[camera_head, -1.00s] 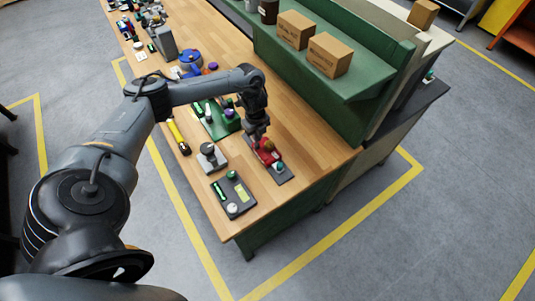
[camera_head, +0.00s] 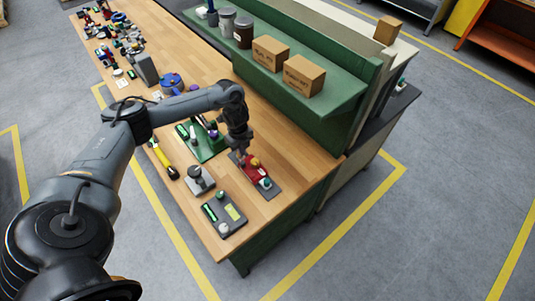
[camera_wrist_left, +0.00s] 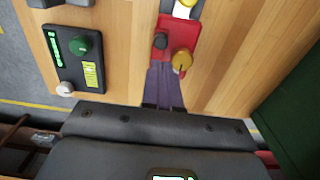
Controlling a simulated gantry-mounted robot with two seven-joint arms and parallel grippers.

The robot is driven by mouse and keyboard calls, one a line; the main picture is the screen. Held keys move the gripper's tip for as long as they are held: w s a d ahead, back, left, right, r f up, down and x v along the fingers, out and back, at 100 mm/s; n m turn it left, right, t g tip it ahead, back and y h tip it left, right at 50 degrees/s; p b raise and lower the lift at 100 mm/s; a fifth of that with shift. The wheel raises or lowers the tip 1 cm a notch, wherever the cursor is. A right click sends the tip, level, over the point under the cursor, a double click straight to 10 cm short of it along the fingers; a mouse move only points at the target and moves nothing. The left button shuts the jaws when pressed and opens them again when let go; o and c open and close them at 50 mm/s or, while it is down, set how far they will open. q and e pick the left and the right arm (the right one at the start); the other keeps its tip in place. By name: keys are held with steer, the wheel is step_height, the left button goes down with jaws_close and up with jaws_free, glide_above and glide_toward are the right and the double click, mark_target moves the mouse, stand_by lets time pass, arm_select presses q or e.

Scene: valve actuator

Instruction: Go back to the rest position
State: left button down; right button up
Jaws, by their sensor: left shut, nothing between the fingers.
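My left gripper (camera_head: 241,157) is shut and empty, pointing down over the workbench. It is just behind a red valve actuator (camera_head: 252,170) on a dark base plate; I cannot tell whether they touch. The actuator has a yellow knob (camera_head: 255,162). In the left wrist view, the red actuator (camera_wrist_left: 180,34) and its yellow knob (camera_wrist_left: 182,61) lie beyond the gripper, beside a dark knob (camera_wrist_left: 160,41). My right gripper is not in view.
A dark panel (camera_head: 224,214) with a green knob, a grey device (camera_head: 200,180), a yellow-and-black tool (camera_head: 163,158) and a green board (camera_head: 208,150) surround the arm. A green shelf (camera_head: 335,100) with cardboard boxes (camera_head: 303,75) rises behind. Bare wood (camera_head: 290,150) lies to the right.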

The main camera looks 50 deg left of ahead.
arm_select(q)
steer(key=w+d+f+m+t+p, duration=0.1)
steer(key=d+f, duration=0.1)
steer(key=d, duration=0.6)
steer(key=w+d+f+t+p, duration=0.1)
steer(key=d+f, duration=0.1)
steer(key=d, duration=0.6)
steer(key=s+d+r+n+t+h+p, duration=0.1)
steer(key=s+d+r+n+t, duration=0.15)
steer(key=d, duration=0.75)
steer(key=s+d+r+n+t+h+p, duration=0.15)
steer(key=d+r, duration=0.25)
steer(key=d, duration=0.6)
steer(key=s+a+r+n+g+y+p, duration=0.1)
steer(key=s+a+r+n, duration=0.2)
steer(key=s+r+n, duration=0.2)
steer(key=s+a+r+n+g+y+p, duration=0.1)
steer(key=s+a+r+n+p, duration=0.1)
steer(key=s+r+n, duration=0.4)
steer(key=s+a+n, duration=0.1)
steer(key=s+n, duration=0.1)
steer(key=s, duration=0.1)
steer(key=shift+s+a+r, duration=0.15)
steer(key=shift+s, duration=0.2)
